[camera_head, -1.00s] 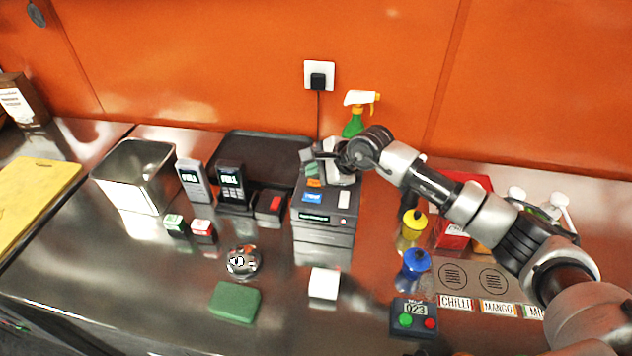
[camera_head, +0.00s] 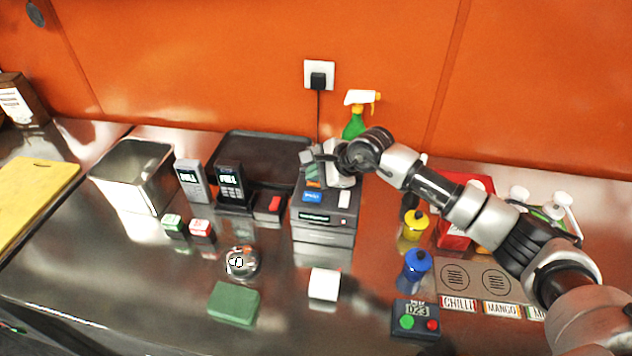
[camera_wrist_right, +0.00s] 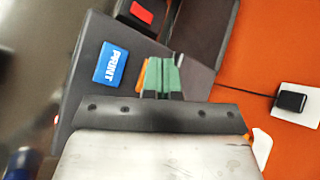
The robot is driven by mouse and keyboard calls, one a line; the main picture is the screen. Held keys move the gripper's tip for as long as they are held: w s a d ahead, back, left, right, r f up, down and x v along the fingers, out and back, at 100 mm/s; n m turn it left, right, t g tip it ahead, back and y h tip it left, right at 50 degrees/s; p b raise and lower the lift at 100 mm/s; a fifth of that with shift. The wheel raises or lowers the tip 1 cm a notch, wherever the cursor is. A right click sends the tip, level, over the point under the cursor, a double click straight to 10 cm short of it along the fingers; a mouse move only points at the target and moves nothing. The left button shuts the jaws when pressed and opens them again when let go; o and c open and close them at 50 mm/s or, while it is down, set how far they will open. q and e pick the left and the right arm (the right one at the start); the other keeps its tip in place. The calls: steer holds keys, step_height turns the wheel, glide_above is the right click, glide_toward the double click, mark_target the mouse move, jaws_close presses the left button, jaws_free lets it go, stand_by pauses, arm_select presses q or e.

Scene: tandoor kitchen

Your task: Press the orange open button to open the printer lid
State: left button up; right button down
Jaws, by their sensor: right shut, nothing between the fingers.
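The printer (camera_head: 326,222) is a dark grey box on the steel counter, and its lid looks shut. On its top are a blue PRINT button (camera_head: 312,197), which also shows in the wrist view (camera_wrist_right: 110,65), and a white button (camera_head: 344,199). The orange open button (camera_head: 313,184) is partly hidden by my right gripper (camera_head: 311,172). In the wrist view, a strip of the orange button (camera_wrist_right: 142,73) shows beside the green fingertips (camera_wrist_right: 162,77). The right gripper is shut and empty, pointing down at the button; I cannot tell whether it touches. My left gripper is out of view.
A black tray (camera_head: 262,146) and two handheld devices stand left of the printer, with a red-topped box (camera_head: 269,206) close beside it. A spray bottle (camera_head: 354,122) stands behind. Yellow and blue bottles (camera_head: 415,265) stand to the right.

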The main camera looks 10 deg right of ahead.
mark_target(316, 184)
steer(key=shift+f+b, duration=0.4)
steer(key=shift+r, duration=0.1)
stand_by(0.6)
steer(key=shift+r, duration=0.8)
steer(key=shift+d+r+p, duration=0.1)
steer(key=shift+r+p, duration=1.1)
steer(key=shift+r, duration=1.25)
steer(key=shift+f, duration=0.15)
